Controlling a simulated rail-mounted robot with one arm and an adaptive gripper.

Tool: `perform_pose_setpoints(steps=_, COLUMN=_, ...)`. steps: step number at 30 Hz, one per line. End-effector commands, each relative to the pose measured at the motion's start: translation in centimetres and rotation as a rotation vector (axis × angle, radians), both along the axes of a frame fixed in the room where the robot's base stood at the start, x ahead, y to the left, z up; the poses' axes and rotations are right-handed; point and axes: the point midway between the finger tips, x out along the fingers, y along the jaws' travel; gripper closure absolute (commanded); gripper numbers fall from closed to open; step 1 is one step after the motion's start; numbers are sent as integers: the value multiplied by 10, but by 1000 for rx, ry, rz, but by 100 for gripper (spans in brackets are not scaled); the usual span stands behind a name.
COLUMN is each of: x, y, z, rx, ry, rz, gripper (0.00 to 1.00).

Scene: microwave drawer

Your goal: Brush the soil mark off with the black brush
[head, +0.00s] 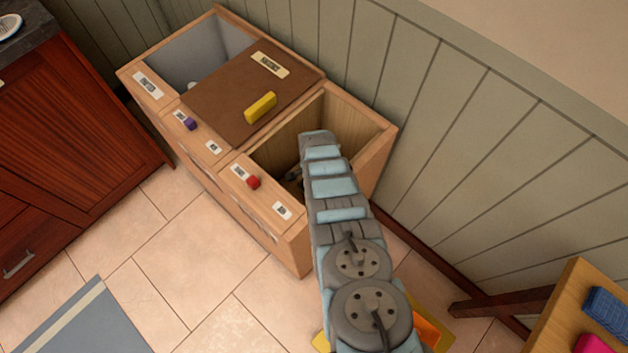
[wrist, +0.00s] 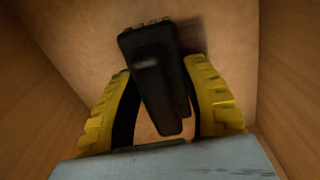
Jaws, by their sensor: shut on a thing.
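The black brush (wrist: 150,70) is between the yellow fingers of my gripper (wrist: 160,90) in the wrist view. My gripper is shut on it, inside a wood-walled compartment. The brush's wide end is near the compartment's pale floor; I cannot tell whether it touches. In the head view my arm reaches down into the right open compartment (head: 360,150) of the wooden cabinet, and only a small dark part of my gripper (head: 294,180) shows beside the arm. I cannot make out a soil mark in either view.
The cabinet's middle has a brown lid (head: 215,105) with a yellow handle (head: 260,107); its left compartment (head: 200,55) is open and grey inside. Red (head: 254,182) and purple (head: 190,123) knobs are in front. A panelled wall stands behind. A wooden table (head: 560,320) is lower right.

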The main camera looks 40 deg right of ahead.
Motion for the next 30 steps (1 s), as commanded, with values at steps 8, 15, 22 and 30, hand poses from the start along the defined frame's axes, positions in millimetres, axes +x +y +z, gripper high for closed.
perform_pose_setpoints(steps=8, x=0, y=0, z=0, rx=0, ry=1, rz=0, gripper=83)
perform_pose_setpoints(steps=15, x=0, y=0, z=0, rx=1, ry=1, rz=0, gripper=83)
perform_pose_setpoints(steps=22, x=0, y=0, z=-2, rx=1, ry=1, rz=0, gripper=83)
perform_pose_setpoints(steps=30, x=-1, y=0, z=-6, rx=1, ry=1, rz=0, gripper=83)
